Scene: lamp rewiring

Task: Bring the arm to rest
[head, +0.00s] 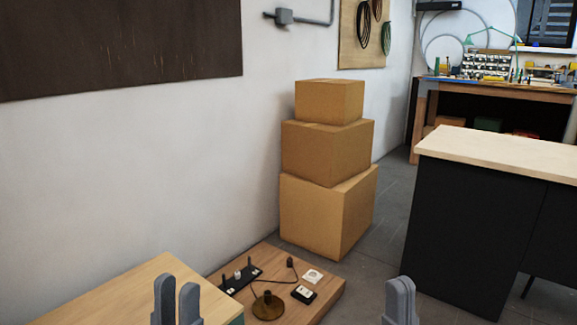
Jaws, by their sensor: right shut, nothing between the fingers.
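My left gripper (177,300) shows at the bottom left, its two grey fingers pointing up with a narrow gap between them, and I see nothing held there. My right gripper (399,302) is at the bottom centre-right, its fingers together and empty, over the grey floor. Both are apart from the lamp parts. A round brass lamp base (268,307) stands on a low wooden board (228,311) between the grippers. Behind it is a black strip (240,279) with upright posts. A dark cord (292,270) runs near it.
A white plate (313,276) and a small black box (303,294) lie on the board. A pale wooden tabletop (110,295) is at the lower left. Stacked cardboard boxes (318,215) stand by the wall. A black cabinet (465,220) is at right, with a workbench (500,85) behind.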

